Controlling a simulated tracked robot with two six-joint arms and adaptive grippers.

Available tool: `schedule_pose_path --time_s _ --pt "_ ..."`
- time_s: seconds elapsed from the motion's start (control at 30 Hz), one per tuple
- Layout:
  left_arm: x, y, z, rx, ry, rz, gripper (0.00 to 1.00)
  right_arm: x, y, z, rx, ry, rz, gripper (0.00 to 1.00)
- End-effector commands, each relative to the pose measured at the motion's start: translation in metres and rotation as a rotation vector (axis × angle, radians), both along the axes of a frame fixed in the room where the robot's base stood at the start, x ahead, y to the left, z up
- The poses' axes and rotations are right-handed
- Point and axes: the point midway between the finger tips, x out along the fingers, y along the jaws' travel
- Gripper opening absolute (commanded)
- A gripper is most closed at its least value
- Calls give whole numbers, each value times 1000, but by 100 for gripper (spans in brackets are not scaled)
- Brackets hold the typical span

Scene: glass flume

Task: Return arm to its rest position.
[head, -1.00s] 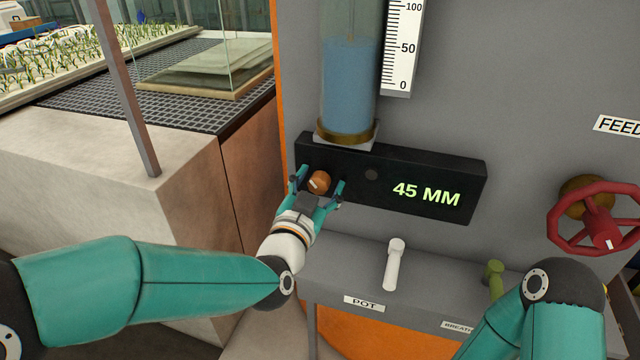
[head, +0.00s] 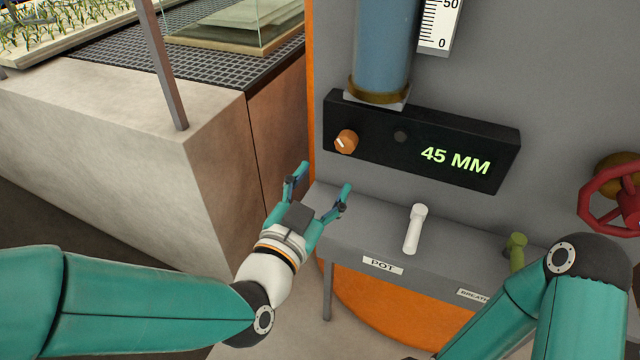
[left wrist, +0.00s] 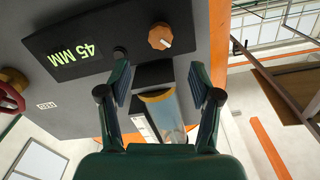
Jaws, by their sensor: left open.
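My left gripper (head: 321,187) is open and empty. In the head view it is below and left of the orange knob (head: 346,141), apart from it, in front of the left end of the grey ledge. The knob sits on a black display box (head: 430,150) that reads 45 MM. In the left wrist view the open fingers (left wrist: 160,85) show with the knob (left wrist: 160,36) beyond them and the display box (left wrist: 75,38) at upper left. My right arm shows at the lower right of the head view; its gripper is out of the picture.
A grey ledge (head: 345,228) carries a white lever (head: 415,229) over a POT label and a green lever (head: 516,251). A red handwheel (head: 612,203) is at the right. A water tube (head: 382,45) stands above the box. A concrete block (head: 190,165) is at the left.

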Motion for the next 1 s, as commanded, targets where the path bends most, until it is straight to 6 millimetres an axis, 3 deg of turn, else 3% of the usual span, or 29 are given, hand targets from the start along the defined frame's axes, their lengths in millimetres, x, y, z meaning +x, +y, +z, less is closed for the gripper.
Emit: schedule_pose_path --time_s 0.5,0.67,0.77,0.87,1.0 --pt "-2 1 0 0 1 1 64 0 0 -1 0 0 0 66" --pt "7 17 -14 8 30 39 64 0 0 -1 0 0 0 66" --pt "19 36 -49 32 101 87 64 0 0 -1 0 0 0 66" --pt "31 62 -104 69 214 144 64 0 0 -1 0 0 0 66" --pt "28 96 -205 103 445 189 64 0 0 -1 0 0 0 66"
